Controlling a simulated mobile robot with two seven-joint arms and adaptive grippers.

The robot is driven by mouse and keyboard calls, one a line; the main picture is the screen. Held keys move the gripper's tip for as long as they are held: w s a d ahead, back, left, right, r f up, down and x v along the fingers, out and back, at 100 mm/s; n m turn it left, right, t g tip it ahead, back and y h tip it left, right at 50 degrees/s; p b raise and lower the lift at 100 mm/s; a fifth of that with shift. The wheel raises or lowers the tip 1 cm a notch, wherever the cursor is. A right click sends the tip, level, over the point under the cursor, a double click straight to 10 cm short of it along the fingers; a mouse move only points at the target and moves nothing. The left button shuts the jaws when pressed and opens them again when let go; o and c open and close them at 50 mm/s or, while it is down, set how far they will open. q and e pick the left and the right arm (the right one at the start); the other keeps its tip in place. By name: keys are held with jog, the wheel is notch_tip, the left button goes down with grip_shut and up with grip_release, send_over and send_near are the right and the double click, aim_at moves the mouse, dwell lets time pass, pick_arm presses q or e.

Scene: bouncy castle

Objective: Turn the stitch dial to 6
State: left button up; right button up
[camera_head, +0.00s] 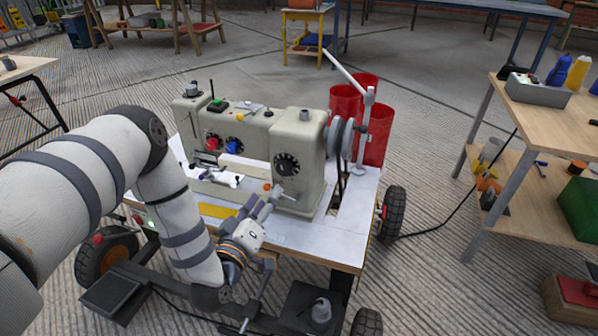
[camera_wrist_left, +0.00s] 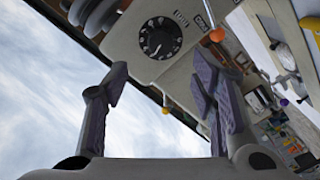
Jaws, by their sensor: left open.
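The sewing machine (camera_head: 300,135) is a beige, bulky body on a white-topped wheeled cart. A round black dial (camera_head: 286,164) with pale marks is on the front of its right-hand column. In the left wrist view the dial (camera_wrist_left: 160,39) shows pale marks around its rim and lies just beyond the fingertips; its numbers are too small to read. My left gripper (camera_head: 268,201) is in front of and below the dial. Its two purple-grey fingers are apart and empty in the left wrist view (camera_wrist_left: 160,84), not touching the dial. My right gripper is not in view.
A blue knob (camera_head: 235,145) and a red knob (camera_head: 212,142) are on the machine's left part. An orange ball-ended lever (camera_wrist_left: 217,34) is close to the dial. A handwheel (camera_head: 340,138) and red bins (camera_head: 372,125) stand at right. A wooden workbench (camera_head: 545,115) is farther right.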

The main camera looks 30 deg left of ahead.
aim_at(283, 171)
pick_arm(q)
jog(key=b+x, duration=0.1)
jog(key=x, duration=0.9)
jog(key=shift+w, duration=0.1)
jog(key=c, duration=1.1)
